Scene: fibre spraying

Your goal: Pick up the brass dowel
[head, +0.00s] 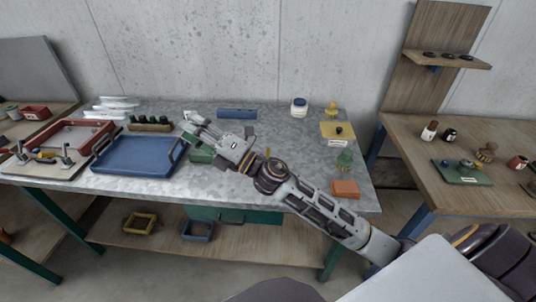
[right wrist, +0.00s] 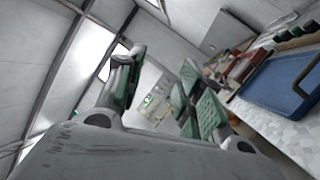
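I cannot pick out the brass dowel for certain. A small yellow-brass upright piece (head: 20,153) stands on a pale board at the left end of the table, and a small brass-coloured bit (head: 266,152) shows beside my right arm. My right gripper (head: 188,126) is over the middle of the grey table, pointing left, near the blue tray (head: 138,170). In the right wrist view its two green-padded fingers (right wrist: 160,88) are spread with nothing between them. My left gripper is out of view.
A red tray (head: 70,133) lies left of the blue tray. A green box (head: 200,154) is partly hidden under my right gripper. An orange block (head: 345,188) sits near the right edge.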

